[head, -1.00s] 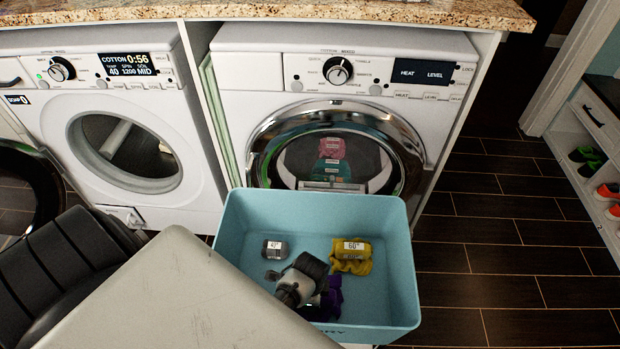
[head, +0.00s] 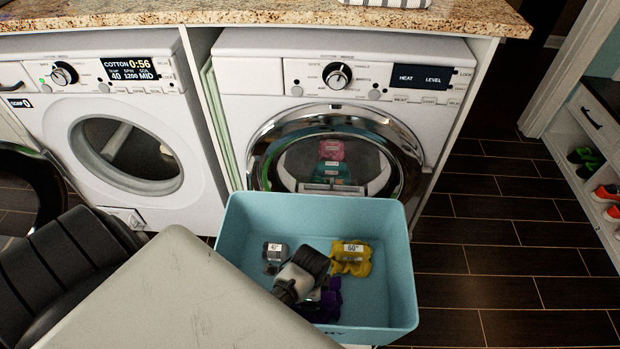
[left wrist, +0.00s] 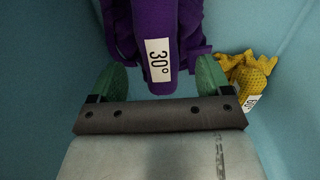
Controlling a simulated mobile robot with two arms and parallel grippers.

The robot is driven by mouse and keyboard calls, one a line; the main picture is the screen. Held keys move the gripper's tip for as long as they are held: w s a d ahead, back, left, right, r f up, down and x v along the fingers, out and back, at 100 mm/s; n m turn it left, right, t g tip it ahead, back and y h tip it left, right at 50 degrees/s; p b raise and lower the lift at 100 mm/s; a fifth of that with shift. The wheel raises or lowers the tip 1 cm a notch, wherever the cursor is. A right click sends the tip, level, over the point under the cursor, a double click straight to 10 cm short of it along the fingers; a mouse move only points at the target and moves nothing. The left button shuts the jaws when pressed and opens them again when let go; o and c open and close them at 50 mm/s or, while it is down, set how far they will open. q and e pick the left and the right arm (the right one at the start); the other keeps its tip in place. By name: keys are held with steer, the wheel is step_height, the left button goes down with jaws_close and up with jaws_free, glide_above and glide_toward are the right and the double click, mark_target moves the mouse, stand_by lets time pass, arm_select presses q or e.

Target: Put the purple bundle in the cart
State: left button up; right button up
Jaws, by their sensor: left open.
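The purple bundle (head: 325,304) lies inside the light blue bin (head: 395,225), the only cart-like container in view, near its front. In the left wrist view the purple bundle (left wrist: 145,20) has a white 30° label. My left gripper (left wrist: 158,80) is open, with its green fingertips on either side of the bundle's near end and gaps on both sides. In the head view my left gripper (head: 300,280) reaches down into the bin over the purple bundle and hides part of it. My right gripper is not in view.
A grey bundle (head: 275,254) and a yellow bundle (head: 351,257) lie in the bin close to my gripper. The bin's walls surround them. A washer (head: 125,150) and a closed dryer (head: 333,150) stand behind. Open floor (head: 490,240) lies to the right.

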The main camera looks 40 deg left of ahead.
arm_select(q)
step_height(320, 180, up, 7)
steer(key=shift+r+p, duration=0.1)
steer(key=shift+p, duration=0.5)
